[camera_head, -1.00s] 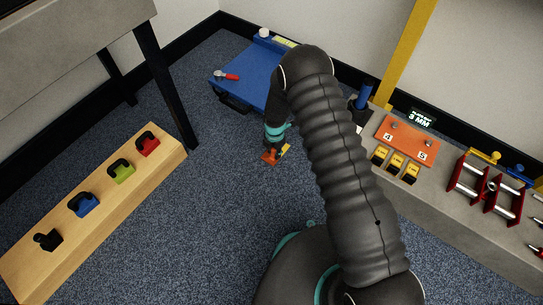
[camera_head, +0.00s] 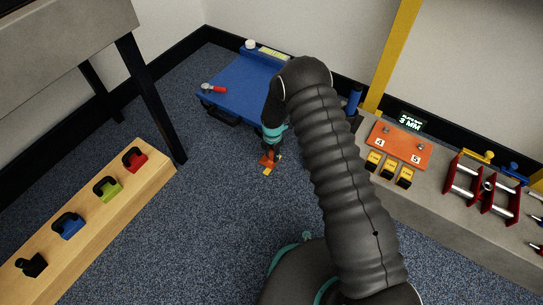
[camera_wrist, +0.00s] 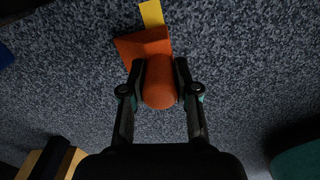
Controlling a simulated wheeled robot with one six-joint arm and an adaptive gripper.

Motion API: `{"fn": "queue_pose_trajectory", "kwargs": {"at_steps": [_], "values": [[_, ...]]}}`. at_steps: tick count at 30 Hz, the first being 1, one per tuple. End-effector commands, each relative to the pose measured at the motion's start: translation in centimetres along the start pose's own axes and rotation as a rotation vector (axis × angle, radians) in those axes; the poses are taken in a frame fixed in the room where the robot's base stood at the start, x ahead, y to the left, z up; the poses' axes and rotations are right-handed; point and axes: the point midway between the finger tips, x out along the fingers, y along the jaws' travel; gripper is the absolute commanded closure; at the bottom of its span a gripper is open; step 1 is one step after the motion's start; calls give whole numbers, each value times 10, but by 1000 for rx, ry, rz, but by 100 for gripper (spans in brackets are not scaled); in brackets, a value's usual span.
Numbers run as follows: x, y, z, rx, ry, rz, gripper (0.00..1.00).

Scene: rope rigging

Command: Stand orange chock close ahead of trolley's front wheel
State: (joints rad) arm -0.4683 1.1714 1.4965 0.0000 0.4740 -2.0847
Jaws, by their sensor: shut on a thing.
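The orange chock (camera_head: 267,161) is in my gripper (camera_head: 271,153), low over the blue-grey carpet. In the wrist view my gripper (camera_wrist: 160,85) is shut on the rounded orange end of the chock (camera_wrist: 160,88). The chock's flat orange part and a yellow strip (camera_wrist: 151,13) extend beyond the fingertips. I cannot tell whether the chock touches the floor. The blue trolley (camera_head: 240,95) stands behind and to the left of my gripper, near the back wall. A dark wheel part (camera_head: 222,115) shows under its front edge; my arm hides its right side.
A wooden beam (camera_head: 95,225) with several coloured blocks lies at the left, near a dark table leg (camera_head: 152,98). A grey bench (camera_head: 440,205) with an orange plate (camera_head: 400,144) and red frames runs along the right. Carpet between them is clear.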

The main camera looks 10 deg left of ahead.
Motion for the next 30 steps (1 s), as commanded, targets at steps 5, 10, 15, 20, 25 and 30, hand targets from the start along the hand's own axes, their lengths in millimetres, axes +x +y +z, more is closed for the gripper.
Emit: {"fn": "queue_pose_trajectory", "kwargs": {"at_steps": [5, 10, 15, 20, 25, 30], "values": [[0, 0, 0, 0, 0, 1, 100], [0, 0, 0, 0, 0, 1, 41], [0, 0, 0, 0, 0, 1, 41], [-4, 0, 0, 0, 0, 1, 41], [-25, 1, 0, 0, -2, 3, 41], [-59, 1, 0, 0, -2, 3, 41]]}}
